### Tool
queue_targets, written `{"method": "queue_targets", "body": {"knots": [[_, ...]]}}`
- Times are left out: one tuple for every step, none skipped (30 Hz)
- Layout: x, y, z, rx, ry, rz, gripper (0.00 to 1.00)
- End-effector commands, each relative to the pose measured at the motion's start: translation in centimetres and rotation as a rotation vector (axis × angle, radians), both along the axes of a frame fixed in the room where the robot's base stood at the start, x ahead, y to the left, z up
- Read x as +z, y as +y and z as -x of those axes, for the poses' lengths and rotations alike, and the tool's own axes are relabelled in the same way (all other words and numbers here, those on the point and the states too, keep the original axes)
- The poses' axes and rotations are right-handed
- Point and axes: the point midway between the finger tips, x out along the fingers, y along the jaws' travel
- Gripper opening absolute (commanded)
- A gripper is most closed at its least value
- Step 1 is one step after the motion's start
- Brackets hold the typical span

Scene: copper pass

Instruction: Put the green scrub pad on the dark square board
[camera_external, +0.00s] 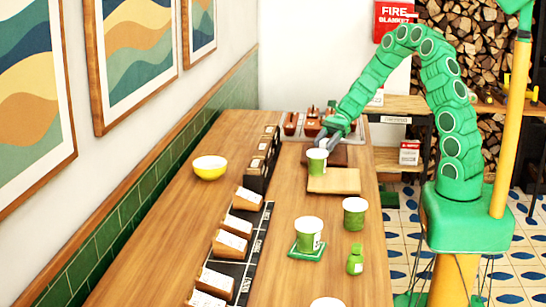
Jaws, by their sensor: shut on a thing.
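My gripper (321,146) is at the end of the green arm, over the far part of the counter. It is shut on a green cup with a pale top (317,163), held at the near edge of the dark board and the far edge of a light wooden board. I cannot tell whether the cup touches a board. The dark square board (340,157) lies behind the light board, partly hidden by the cup and gripper. A flat green square, likely the scrub pad (306,254), lies nearer on the counter. Another green cup with a white top (308,236) stands on it.
The light wooden board (335,182) has bare room. A third green cup (354,214) and a small green bottle (355,261) stand at the right. A yellow bowl (209,168) and a row of labelled boxes (230,246) are left. A tray (292,132) holds brown items behind.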

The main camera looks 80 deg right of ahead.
Motion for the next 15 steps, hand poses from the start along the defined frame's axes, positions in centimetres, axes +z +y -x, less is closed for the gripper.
{"method": "queue_targets", "body": {"knots": [[-0.09, 0.0, 0.0, 0.0, 0.0, 0.0, 0.19], [-0.11, 0.01, 0.0, 0.0, 0.0, 0.0, 0.19], [-0.07, 0.01, 0.0, 0.0, -0.001, 0.0, 0.19], [-0.07, 0.01, 0.0, 0.0, -0.001, 0.0, 0.19], [-0.08, 0.02, 0.0, 0.0, -0.001, 0.0, 0.19], [-0.06, 0.01, 0.0, 0.0, -0.001, 0.0, 0.19], [-0.08, 0.02, 0.0, 0.0, -0.001, 0.0, 0.19], [-0.11, 0.02, 0.01, 0.0, -0.001, 0.0, 0.19], [-0.18, 0.02, 0.01, 0.001, 0.0, 0.0, 0.19], [-0.24, 0.04, 0.01, 0.001, -0.001, -0.001, 0.19], [-0.31, 0.03, 0.0, 0.001, -0.001, -0.001, 0.19], [-0.3, 0.03, 0.02, 0.001, 0.0, 0.0, 0.53], [-0.3, 0.03, 0.02, 0.001, 0.0, 0.0, 0.58], [-0.3, 0.03, 0.02, 0.001, 0.0, 0.0, 0.63], [-0.3, 0.03, 0.02, 0.001, 0.0, 0.0, 0.69]]}}
